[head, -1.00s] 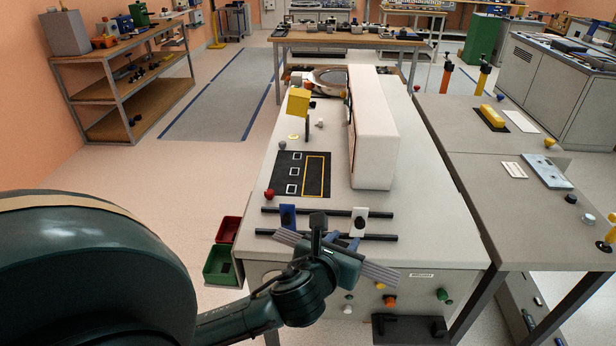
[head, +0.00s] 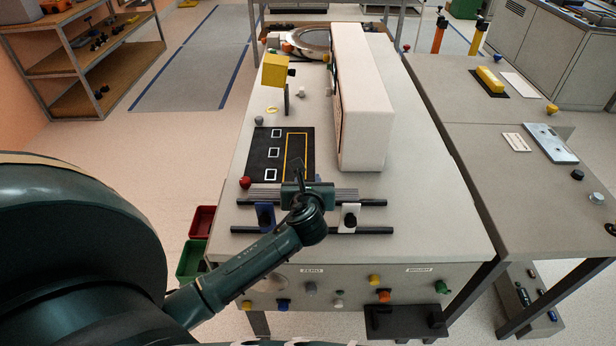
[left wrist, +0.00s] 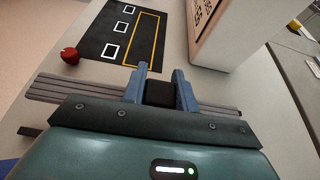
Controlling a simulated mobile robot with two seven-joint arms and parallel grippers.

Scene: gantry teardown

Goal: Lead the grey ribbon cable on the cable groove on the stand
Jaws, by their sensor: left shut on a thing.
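The grey ribbon cable (head: 340,194) is a flat ribbed strip lying crosswise at my left gripper (head: 308,184). In the left wrist view the cable (left wrist: 70,90) extends to both sides of the gripper (left wrist: 161,88). The blue-grey fingers are shut on a black piece at the cable's middle. The cable is over or near the far one of two dark rails; I cannot tell whether it touches. A blue block (head: 265,216) and a white block (head: 349,217) sit across the rails. I cannot make out the groove itself. My right gripper is not in view.
A black mat (head: 268,166) with white squares and a yellow outline lies beyond the rails, with a red knob (head: 245,182) at its corner. A tall white box (head: 363,130) stands to the right. The bench top is clear right of the rails.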

